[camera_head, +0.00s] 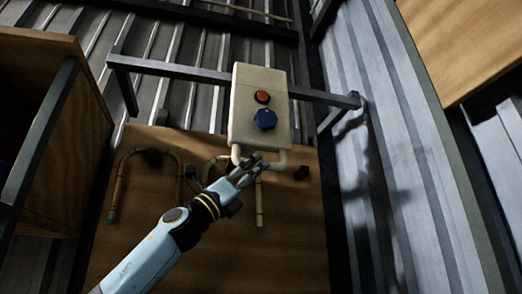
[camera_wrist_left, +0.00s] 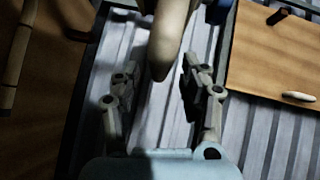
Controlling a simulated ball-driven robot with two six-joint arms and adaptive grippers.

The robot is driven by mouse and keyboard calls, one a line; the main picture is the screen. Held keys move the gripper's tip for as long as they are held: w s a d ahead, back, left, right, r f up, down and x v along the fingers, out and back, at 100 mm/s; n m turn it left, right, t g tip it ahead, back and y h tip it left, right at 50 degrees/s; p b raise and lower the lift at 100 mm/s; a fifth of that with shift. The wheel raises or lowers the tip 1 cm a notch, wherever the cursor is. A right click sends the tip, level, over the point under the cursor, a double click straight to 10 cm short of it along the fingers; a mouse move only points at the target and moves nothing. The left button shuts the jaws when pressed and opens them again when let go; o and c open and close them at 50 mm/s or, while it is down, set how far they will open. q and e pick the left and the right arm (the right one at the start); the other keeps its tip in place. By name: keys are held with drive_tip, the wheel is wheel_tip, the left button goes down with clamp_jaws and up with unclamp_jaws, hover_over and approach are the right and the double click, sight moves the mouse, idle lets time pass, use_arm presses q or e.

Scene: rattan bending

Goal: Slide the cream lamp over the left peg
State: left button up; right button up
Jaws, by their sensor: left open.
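The only cream body I see is a box (camera_head: 246,135) with a red and a blue button and a pipe-like loop below it; I cannot tell if this is the lamp. My left gripper (camera_head: 250,168) is open at the loop's lower edge in the head view. In the left wrist view, a rounded cream end (camera_wrist_left: 166,50) hangs between the open fingers (camera_wrist_left: 155,88); no contact is clear. A dark stub, perhaps the left peg (camera_head: 152,156), shows on the wooden board (camera_head: 140,255). Another dark stub (camera_head: 301,173) is on the right. My right gripper is out of view.
A dark metal bar (camera_head: 190,70) crosses behind the cream box. A bent cane (camera_head: 116,190) arches around the left stub, and another cane (camera_head: 259,205) hangs behind my gripper. A wooden cabinet (camera_head: 70,150) stands at left. Ribbed metal wall (camera_head: 400,170) lies to the right.

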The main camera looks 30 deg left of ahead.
use_arm(q)
drive_tip(key=shift+p+x, duration=0.55)
drive_tip(key=shift+x, duration=0.85)
clamp_jaws()
